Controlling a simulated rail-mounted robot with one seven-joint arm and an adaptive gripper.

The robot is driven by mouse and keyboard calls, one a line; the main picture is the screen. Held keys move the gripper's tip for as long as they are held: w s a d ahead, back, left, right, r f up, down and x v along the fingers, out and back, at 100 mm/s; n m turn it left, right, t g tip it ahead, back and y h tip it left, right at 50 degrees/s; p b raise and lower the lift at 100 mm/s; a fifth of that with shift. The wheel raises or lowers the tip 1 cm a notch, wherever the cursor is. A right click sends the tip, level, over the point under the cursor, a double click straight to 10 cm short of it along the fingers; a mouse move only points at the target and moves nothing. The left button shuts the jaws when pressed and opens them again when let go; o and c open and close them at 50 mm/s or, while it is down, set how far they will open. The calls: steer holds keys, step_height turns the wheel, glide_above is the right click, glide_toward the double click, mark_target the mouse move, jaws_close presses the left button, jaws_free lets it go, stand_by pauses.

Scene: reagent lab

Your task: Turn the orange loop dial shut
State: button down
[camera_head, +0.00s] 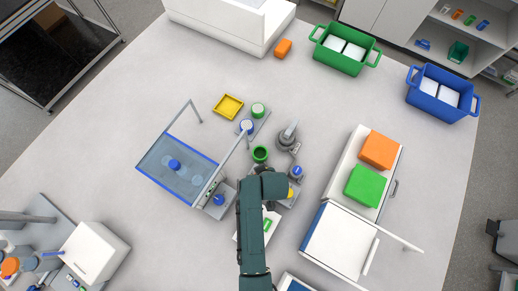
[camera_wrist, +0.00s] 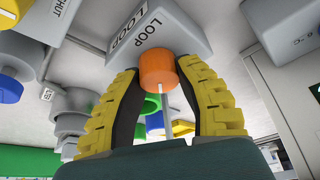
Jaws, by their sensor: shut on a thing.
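The orange loop dial (camera_wrist: 158,72) is a short cylinder on the front of a grey box marked LOOP (camera_wrist: 158,38). My gripper (camera_wrist: 160,80) has its two yellow-padded fingers on either side of the dial and is shut on it. A thin pale line (camera_wrist: 165,112) shows below the dial, between the fingers. In the head view my arm reaches in from the bottom, and the dial is hidden under my wrist.
A grey box marked SHUT (camera_wrist: 30,18) with a yellow knob (camera_wrist: 15,58) is at left. A clear blue-edged screen (camera_head: 178,168) stands left of my arm, a grey device (camera_head: 288,137) above right. A white bench unit (camera_head: 348,165) stands right.

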steer(key=n, duration=0.2)
steer(key=n+g+y, duration=0.1)
steer(key=n, duration=0.1)
steer(key=shift+f+n, duration=0.2)
steer(key=shift+n, duration=0.1)
steer(key=shift+s+n+g+y+b, duration=0.1)
steer(key=shift+n+g+y+b, duration=0.55)
steer(key=shift+n, duration=1.35)
steer(key=c, duration=0.6)
jaws_free()
steer(key=shift+r, duration=0.1)
steer(key=shift+c, duration=0.2)
steer(key=shift+r, duration=0.1)
steer(key=v, duration=1.2)
steer(key=shift+w, duration=0.2)
